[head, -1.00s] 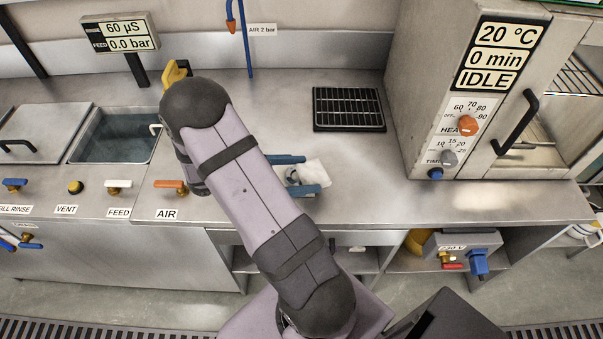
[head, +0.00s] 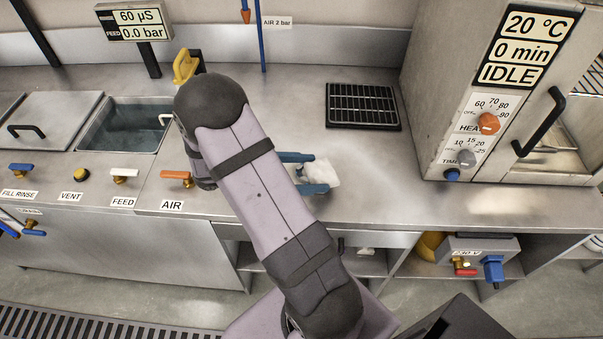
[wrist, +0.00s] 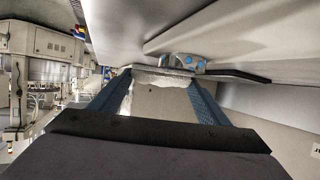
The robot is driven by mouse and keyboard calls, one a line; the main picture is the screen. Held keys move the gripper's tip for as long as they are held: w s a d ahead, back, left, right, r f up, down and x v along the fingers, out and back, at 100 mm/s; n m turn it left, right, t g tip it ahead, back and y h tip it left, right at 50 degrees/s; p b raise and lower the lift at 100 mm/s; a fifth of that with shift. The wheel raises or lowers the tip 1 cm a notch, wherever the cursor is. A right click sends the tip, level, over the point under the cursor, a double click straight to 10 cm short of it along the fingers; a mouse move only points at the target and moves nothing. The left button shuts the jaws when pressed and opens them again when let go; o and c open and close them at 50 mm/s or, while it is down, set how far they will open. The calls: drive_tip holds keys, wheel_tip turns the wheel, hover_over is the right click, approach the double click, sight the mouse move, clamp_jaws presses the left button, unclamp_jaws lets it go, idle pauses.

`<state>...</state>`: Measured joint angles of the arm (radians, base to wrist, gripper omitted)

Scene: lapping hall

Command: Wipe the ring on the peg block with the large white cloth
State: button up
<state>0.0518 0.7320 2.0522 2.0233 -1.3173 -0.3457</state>
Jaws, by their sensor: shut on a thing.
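The white cloth (head: 322,172) is a crumpled patch between and just beyond the blue fingers of my gripper (head: 306,172), low over the bench. In the wrist view, my gripper (wrist: 158,95) is shut on the cloth (wrist: 155,103), which spans the space between the fingers and has a ragged pale far edge. Just past that edge is a small grey thing with blue patches (wrist: 184,61); I cannot tell whether it is the peg block. I cannot make out the ring in either view; the cloth, fingers and arm hide the area around the grip.
A black rack (head: 362,106) lies behind the gripper. An oven (head: 480,130) stands to the right. A water basin (head: 125,125), a yellow-handled thing (head: 186,65) and an orange AIR valve (head: 176,175) are to the left. The bench right of the cloth is clear.

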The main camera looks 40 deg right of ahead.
drive_tip(key=shift+w+a+f+b, duration=0.15)
drive_tip(key=shift+w+a+b, duration=0.7)
drive_tip(key=shift+w+a, duration=0.5)
drive_tip(key=shift+s+d+r+p, duration=0.25)
drive_tip(key=shift+s+r+p, duration=0.05)
drive_tip(key=shift+s+p, duration=0.05)
drive_tip(key=shift+s+d+f+p, duration=0.15)
drive_tip(key=shift+s+d+p, duration=0.55)
drive_tip(key=shift+s+d, duration=0.5)
drive_tip(key=shift+w+a+p, duration=0.55)
drive_tip(key=shift+w+a, duration=0.8)
drive_tip(key=shift+w, duration=0.1)
drive_tip(key=shift+s+d+p, duration=0.85)
drive_tip(key=shift+s+d, duration=0.6)
drive_tip(key=shift+s, duration=0.1)
wheel_tip(320, 180, up, 2)
drive_tip(key=shift+w+r+p, duration=0.1)
drive_tip(key=shift+r+p, duration=0.15)
drive_tip(key=shift+p, duration=0.7)
wheel_tip(320, 180, up, 6)
drive_tip(key=p, duration=0.5)
drive_tip(key=shift+f+p, duration=0.25)
drive_tip(key=shift+p, duration=0.1)
